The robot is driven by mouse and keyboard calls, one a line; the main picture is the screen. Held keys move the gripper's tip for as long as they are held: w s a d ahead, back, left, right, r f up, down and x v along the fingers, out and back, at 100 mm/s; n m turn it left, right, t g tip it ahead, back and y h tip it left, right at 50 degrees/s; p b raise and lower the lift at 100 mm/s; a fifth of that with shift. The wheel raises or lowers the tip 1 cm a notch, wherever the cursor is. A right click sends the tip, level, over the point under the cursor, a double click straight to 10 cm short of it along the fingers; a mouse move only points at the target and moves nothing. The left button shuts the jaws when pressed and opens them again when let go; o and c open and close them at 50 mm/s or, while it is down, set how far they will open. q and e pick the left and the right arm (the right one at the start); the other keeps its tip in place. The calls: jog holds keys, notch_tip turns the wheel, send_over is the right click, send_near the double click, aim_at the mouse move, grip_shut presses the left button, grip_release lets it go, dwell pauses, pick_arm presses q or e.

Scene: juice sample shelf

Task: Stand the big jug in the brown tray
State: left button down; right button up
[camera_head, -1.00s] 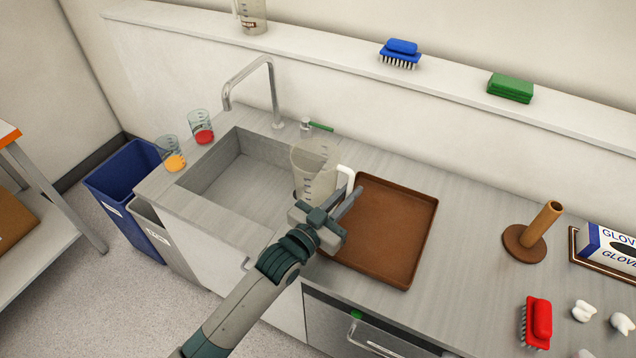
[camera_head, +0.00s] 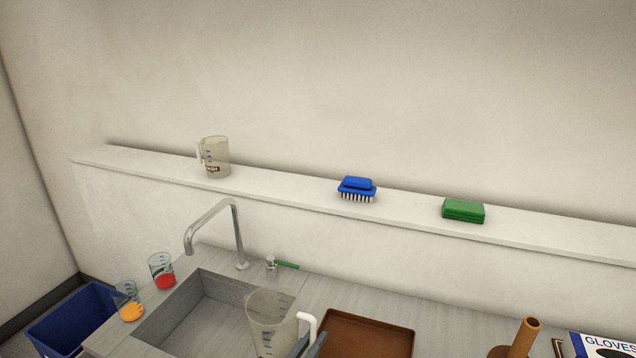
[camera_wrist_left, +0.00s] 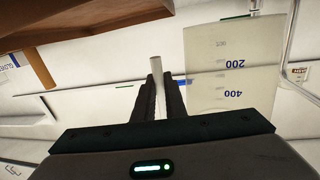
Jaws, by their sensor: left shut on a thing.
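A large clear measuring jug (camera_head: 268,318) with a white handle is upright between the sink and the brown tray (camera_head: 368,322), on the tray's left. My left gripper (camera_head: 314,346) is mostly cut off by the bottom edge of the head view. In the left wrist view my left gripper (camera_wrist_left: 158,98) is shut on the white handle, with the jug (camera_wrist_left: 232,72) to its right. The jug's base is out of the head view, so I cannot tell its height above the counter. A second clear jug (camera_head: 215,157) stands on the wall shelf. My right gripper is not in view.
A sink with a tall tap (camera_head: 238,235) lies left of the jug. Two beakers, red (camera_head: 164,280) and orange (camera_head: 130,310), stand left of the sink. A brown post (camera_head: 524,338) and a glove box (camera_head: 600,345) are to the right. The visible part of the tray is empty.

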pick_arm(q)
jog(key=s+a+n+t+y+b, duration=0.1)
jog(key=s+a+n+y+b, duration=0.2)
jog(key=s+a, duration=0.4)
jog(key=s+a+n+t+y+b, duration=0.1)
jog(key=s+a+n+y+b, duration=0.1)
jog(key=s+a+y+b, duration=0.2)
jog(key=s+a+y, duration=0.1)
jog(key=s+a, duration=0.2)
jog(key=a, duration=0.5)
jog(key=shift+s+n+y, duration=0.15)
jog(key=shift+n+y, duration=0.25)
jog(key=shift+d, duration=0.1)
